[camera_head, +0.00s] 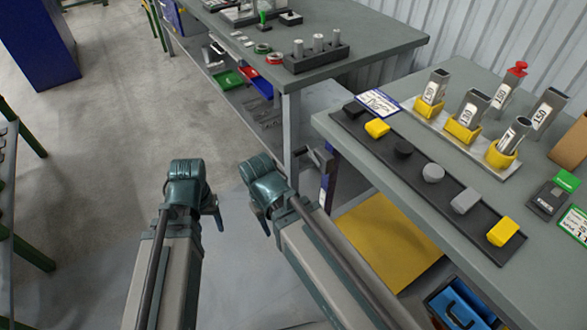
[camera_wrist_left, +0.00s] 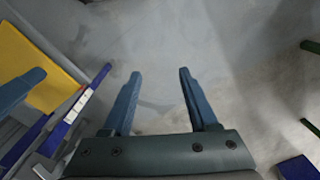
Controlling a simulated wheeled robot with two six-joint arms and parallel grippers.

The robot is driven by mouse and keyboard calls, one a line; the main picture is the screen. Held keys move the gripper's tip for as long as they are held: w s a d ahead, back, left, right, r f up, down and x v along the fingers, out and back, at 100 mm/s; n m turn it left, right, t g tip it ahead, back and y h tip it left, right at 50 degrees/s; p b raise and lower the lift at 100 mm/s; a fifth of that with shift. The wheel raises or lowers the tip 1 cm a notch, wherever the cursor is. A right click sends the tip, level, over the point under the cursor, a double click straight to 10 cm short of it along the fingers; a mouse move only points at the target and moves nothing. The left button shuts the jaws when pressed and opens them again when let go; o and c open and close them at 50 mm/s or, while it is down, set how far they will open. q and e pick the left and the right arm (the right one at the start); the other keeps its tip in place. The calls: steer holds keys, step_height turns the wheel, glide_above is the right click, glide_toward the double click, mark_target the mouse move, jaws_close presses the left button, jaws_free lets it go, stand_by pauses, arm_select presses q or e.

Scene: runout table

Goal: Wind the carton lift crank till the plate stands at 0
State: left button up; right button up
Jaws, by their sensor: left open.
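The lift crank (camera_head: 318,157), a dark grey arm with a handle, sticks out at the corner of the right table. Below it stands a blue post with a white scale (camera_head: 323,190); the post also shows in the left wrist view (camera_wrist_left: 80,106). The scale reading is too small to tell. A flat yellow plate (camera_head: 385,238) lies low beside the post and shows in the left wrist view (camera_wrist_left: 32,68). My left gripper (camera_head: 214,209) is open and empty, left of the crank and apart from it. My right gripper (camera_head: 262,220) is nearer the crank; its jaw gap is hidden.
The right table (camera_head: 340,135) carries a black strip of coloured blocks (camera_head: 430,175) and several metal tubes in yellow holders. Another table (camera_head: 390,45) stands behind. A blue crate (camera_head: 462,303) is low at the right. The floor (camera_head: 110,110) to the left is clear.

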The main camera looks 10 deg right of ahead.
arm_select(q)
step_height(320, 180, down, 13)
steer(key=w+h+b, duration=0.1)
steer(key=w+b, duration=0.1)
steer(key=b, duration=0.9)
steer(key=m+t+h+b, duration=0.65)
steer(key=m+h, duration=0.35)
steer(key=h, duration=0.6)
glide_toward(291, 156)
steer(key=shift+g, duration=0.25)
steer(key=b+x, duration=0.1)
steer(key=x, duration=1.1)
steer(key=shift+w+d+r, duration=0.1)
steer(key=shift+w, duration=0.1)
